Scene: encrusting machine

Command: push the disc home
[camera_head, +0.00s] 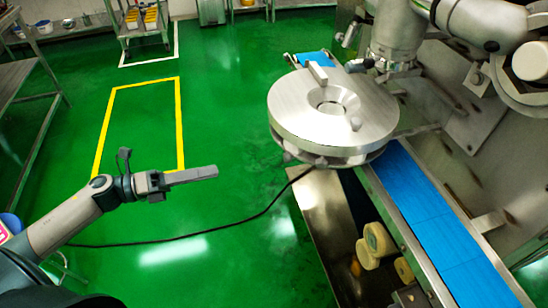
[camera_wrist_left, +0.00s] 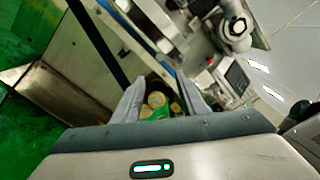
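The disc (camera_head: 290,115) is a thick, silvery metal ring with a conical hole in its middle. It lies flat on top of a lobed metal part of the machine, above the blue conveyor. Two short grey handles stand on it, one at its far side and one at its near right. I cannot tell whether it is fully seated. My left gripper (camera_head: 216,171) is to the left of the disc, over the floor and apart from it. The left wrist view shows its fingers (camera_wrist_left: 158,78) spread and empty.
A blue conveyor belt (camera_head: 425,212) runs under the disc toward the near right. Several pale round pieces (camera_head: 378,240) sit below it. The machine's steel body (camera_head: 480,130) fills the right. Green floor (camera_head: 235,120) is open at left; a black cable crosses it.

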